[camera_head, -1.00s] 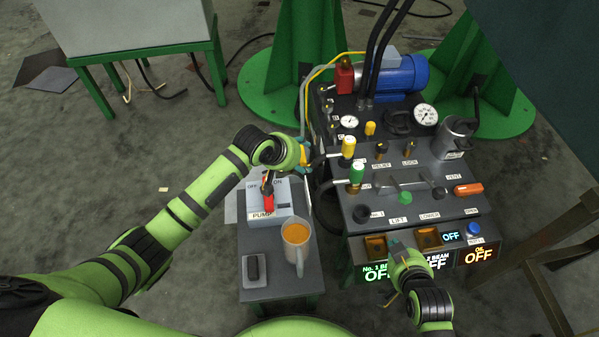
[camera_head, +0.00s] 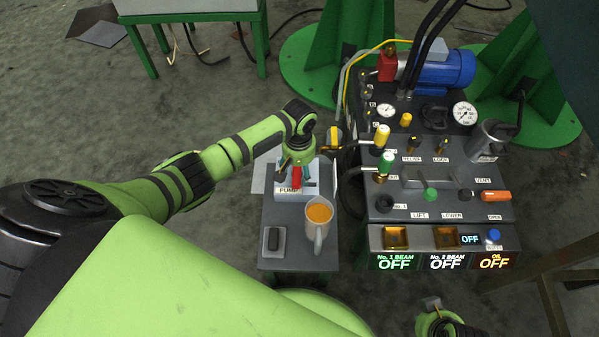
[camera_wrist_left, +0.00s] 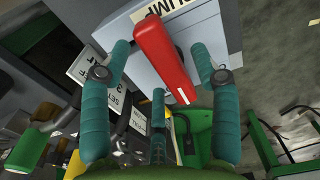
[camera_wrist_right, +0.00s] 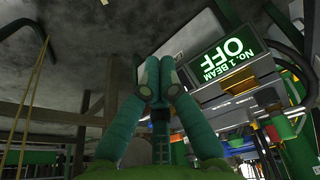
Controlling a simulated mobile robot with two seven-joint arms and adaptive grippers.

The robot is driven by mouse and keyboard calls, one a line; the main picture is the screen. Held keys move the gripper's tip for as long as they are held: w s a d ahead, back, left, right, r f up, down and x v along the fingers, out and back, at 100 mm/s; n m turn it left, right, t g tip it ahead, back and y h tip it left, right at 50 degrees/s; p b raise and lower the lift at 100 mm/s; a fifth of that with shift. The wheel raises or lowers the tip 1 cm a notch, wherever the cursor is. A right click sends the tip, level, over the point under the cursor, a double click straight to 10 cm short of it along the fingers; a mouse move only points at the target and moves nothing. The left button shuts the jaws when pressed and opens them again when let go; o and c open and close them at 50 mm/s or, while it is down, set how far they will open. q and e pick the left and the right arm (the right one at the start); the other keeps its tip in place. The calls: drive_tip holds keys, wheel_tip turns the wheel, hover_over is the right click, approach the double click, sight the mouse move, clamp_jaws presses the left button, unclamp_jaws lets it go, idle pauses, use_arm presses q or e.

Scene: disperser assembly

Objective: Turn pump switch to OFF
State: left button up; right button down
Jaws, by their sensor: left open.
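The pump switch (camera_head: 311,190) is a grey box labelled PUMP on the small grey table, partly hidden by my left gripper (camera_head: 295,168) in the head view. Its red handle (camera_wrist_left: 163,58) fills the middle of the left wrist view. My left gripper is open, with one teal finger on each side of the red handle and a gap visible on both sides. The OFF and ON marks are hidden now. My right gripper (camera_wrist_right: 154,72) has its fingertips together and empty, below the panel; its arm shows at the bottom of the head view.
A cup of orange liquid (camera_head: 318,228) and a black object (camera_head: 273,240) stand on the small table (camera_head: 285,262) in front of the switch. The control console (camera_head: 425,205) with levers, gauges and lit OFF signs stands close on the right.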

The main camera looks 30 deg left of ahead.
use_arm(q)
drive_tip(key=shift+f, duration=0.45)
use_arm(e)
drive_tip(key=shift+r, duration=0.65)
use_arm(q)
drive_tip(key=c, duration=1.2)
drive_tip(key=shift+o, duration=0.2)
use_arm(e)
drive_tip(key=shift+r, duration=0.1)
